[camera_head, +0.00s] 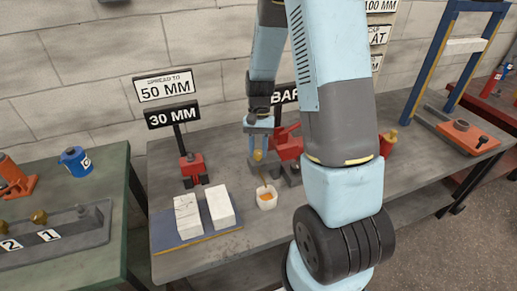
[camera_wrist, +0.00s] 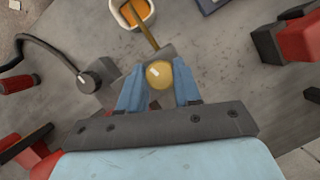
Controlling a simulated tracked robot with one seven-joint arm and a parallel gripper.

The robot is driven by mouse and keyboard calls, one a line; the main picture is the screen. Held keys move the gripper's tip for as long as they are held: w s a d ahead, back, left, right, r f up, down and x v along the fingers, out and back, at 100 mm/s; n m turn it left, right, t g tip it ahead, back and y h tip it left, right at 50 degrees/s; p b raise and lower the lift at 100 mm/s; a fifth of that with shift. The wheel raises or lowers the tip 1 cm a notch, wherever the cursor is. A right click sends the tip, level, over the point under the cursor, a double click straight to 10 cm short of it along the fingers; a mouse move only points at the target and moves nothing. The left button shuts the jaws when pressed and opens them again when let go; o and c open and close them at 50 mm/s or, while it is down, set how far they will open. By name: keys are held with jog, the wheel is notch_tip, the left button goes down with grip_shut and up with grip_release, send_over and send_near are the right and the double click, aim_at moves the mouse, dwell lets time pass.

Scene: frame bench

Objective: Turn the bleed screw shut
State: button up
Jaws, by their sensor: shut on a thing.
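The bleed screw shows as a round brass knob (camera_wrist: 159,75) in the wrist view, between the two blue fingers of my gripper (camera_wrist: 158,88). My gripper is shut on the knob from both sides. In the head view my gripper (camera_head: 260,148) points down over the bench, with the brass knob (camera_head: 258,155) between its fingers. A thin brass spout (camera_wrist: 146,27) runs from the block under the knob to a white cup (camera_wrist: 118,17) with orange liquid in it. The cup (camera_head: 261,203) stands on the bench in the head view. The screw's thread is hidden.
Red parts (camera_head: 287,143) stand right behind my gripper. Two white blocks (camera_head: 188,222) lie on a blue plate at the front left, before a red stand (camera_head: 192,166) with signs. In the wrist view a dark hose (camera_wrist: 50,45) curves at the left. My arm covers the bench's middle right.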

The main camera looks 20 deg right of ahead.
jog(key=shift+m+t+y, duration=0.3)
jog(key=shift+m+y, duration=0.1)
jog(key=shift+m, duration=1.2)
jog(key=o, duration=1)
jog(key=shift+o, duration=0.2)
jog(key=v, duration=1.3)
jog(key=shift+d+r, duration=0.25)
jog(key=shift+r, duration=0.1)
